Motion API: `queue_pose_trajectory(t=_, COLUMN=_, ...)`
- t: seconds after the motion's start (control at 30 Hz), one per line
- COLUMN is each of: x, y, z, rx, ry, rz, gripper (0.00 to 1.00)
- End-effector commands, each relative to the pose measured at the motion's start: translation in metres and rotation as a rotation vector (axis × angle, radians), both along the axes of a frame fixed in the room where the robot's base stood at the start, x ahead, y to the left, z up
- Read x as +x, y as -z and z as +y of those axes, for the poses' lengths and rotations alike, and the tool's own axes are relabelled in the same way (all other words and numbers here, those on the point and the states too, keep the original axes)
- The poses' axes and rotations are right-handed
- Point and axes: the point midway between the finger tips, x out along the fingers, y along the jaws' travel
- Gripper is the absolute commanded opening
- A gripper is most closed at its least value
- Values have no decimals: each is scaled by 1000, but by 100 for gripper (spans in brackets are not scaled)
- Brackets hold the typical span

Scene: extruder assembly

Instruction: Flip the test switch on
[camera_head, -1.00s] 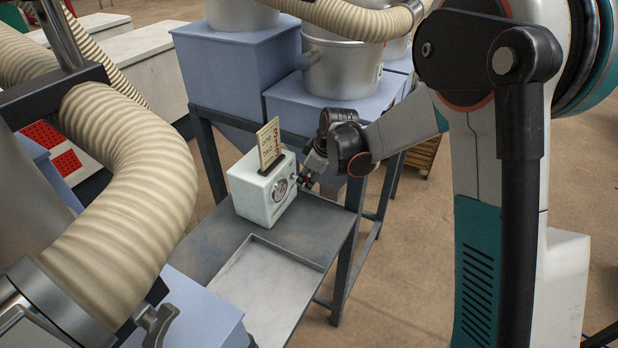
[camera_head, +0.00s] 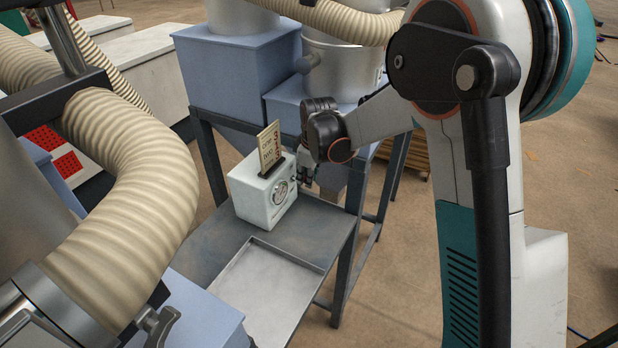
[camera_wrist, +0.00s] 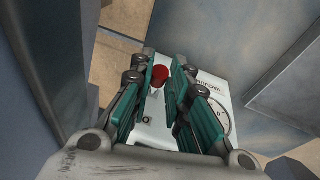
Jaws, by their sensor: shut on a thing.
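The white box (camera_head: 262,190) stands on the grey table, with a round gauge (camera_head: 280,192) on its front and an upright lettered card on top. In the wrist view, the box's face shows "VACUUM" lettering, part of the gauge (camera_wrist: 217,117) and a red-tipped switch (camera_wrist: 160,74). My gripper (camera_wrist: 164,68) has its teal fingers on either side of the switch, shut on it. In the head view, my gripper (camera_head: 305,176) is at the right side of the box's front; the switch is hidden there. I cannot tell the switch's exact position.
The dark grey table (camera_head: 208,247) carries a shallow, empty light tray (camera_head: 262,300) in front of the box. Blue hoppers (camera_head: 240,85) with metal drums stand behind it. A thick ribbed hose (camera_head: 130,200) fills the left. The floor right of the table is open.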

Motion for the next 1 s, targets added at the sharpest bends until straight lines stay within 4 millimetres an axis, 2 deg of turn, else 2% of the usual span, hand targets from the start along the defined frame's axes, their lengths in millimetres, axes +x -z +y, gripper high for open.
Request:
queue_pose_trajectory(t=0.2, x=4, y=-9, z=8, rx=-137, ry=-2, rz=90, gripper=0)
queue_pose_trajectory(t=0.53, x=5, y=-10, z=7, rx=-154, ry=1, rz=101, gripper=0)
queue_pose_trajectory(t=0.57, x=5, y=-10, z=7, rx=-154, ry=1, rz=101, gripper=18)
queue_pose_trajectory(t=0.63, x=5, y=-10, z=7, rx=-154, ry=1, rz=101, gripper=34)
queue_pose_trajectory(t=1.0, x=4, y=-12, z=7, rx=-153, ry=1, rz=100, gripper=36)
